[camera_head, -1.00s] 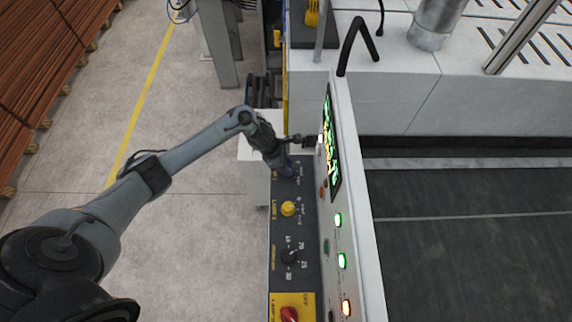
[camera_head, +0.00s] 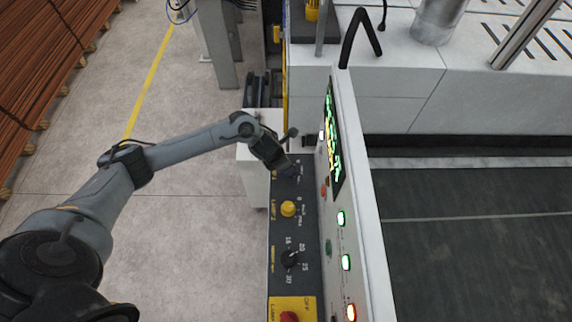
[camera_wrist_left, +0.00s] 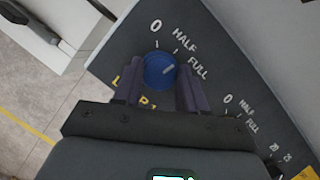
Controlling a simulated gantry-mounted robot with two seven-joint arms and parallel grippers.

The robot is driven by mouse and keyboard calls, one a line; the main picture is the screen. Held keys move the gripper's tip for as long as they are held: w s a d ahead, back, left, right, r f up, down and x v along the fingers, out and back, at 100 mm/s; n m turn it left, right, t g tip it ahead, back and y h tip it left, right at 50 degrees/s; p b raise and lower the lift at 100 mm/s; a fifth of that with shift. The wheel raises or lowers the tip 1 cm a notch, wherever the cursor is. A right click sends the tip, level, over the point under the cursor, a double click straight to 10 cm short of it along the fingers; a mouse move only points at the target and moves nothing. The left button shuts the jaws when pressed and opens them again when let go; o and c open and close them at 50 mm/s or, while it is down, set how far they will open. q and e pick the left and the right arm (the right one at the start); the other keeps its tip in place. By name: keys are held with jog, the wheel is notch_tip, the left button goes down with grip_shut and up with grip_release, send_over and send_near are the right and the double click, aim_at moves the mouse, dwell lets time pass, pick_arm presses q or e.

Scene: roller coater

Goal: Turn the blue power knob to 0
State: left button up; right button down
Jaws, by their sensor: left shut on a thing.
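The blue power knob (camera_wrist_left: 160,71) sits on the dark panel labelled 0, HALF and FULL. Its pale pointer mark faces up and right, toward the FULL side and away from the 0. My left gripper (camera_wrist_left: 160,88) is shut on the knob, one finger on each side of it in the left wrist view. In the head view my left gripper (camera_head: 284,171) is over the far end of the panel and hides the knob. My right gripper is not in view.
Nearer on the same panel (camera_head: 309,236) are a yellow knob (camera_head: 288,208), a black dial (camera_head: 289,259) and a red knob (camera_head: 288,316). An upright white console wall (camera_head: 356,226) with lit buttons and a screen (camera_head: 333,135) stands close on the right. Open floor lies left.

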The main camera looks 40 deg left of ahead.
pick_arm(q)
jog(key=n, duration=0.1)
jog(key=n+y+p, duration=0.1)
jog(key=shift+d+r+n, duration=0.1)
jog(key=shift+r+n, duration=0.1)
jog(key=shift+n, duration=0.2)
jog(key=n+y+p, duration=0.1)
jog(key=n, duration=0.1)
jog(key=shift+d+n+p, duration=0.1)
jog(key=shift+n+p, duration=0.25)
jog(key=shift+n, duration=0.05)
jog(key=n+y+p, duration=0.1)
jog(key=n+p, duration=0.1)
jog(key=n, duration=0.1)
jog(key=shift+d, duration=0.1)
jog(key=shift+w+f+n+g+y+p, duration=0.1)
jog(key=shift+n+g+y+p, duration=0.35)
jog(key=shift+n+p, duration=0.8)
jog(key=shift+n, duration=0.25)
jog(key=o, duration=1)
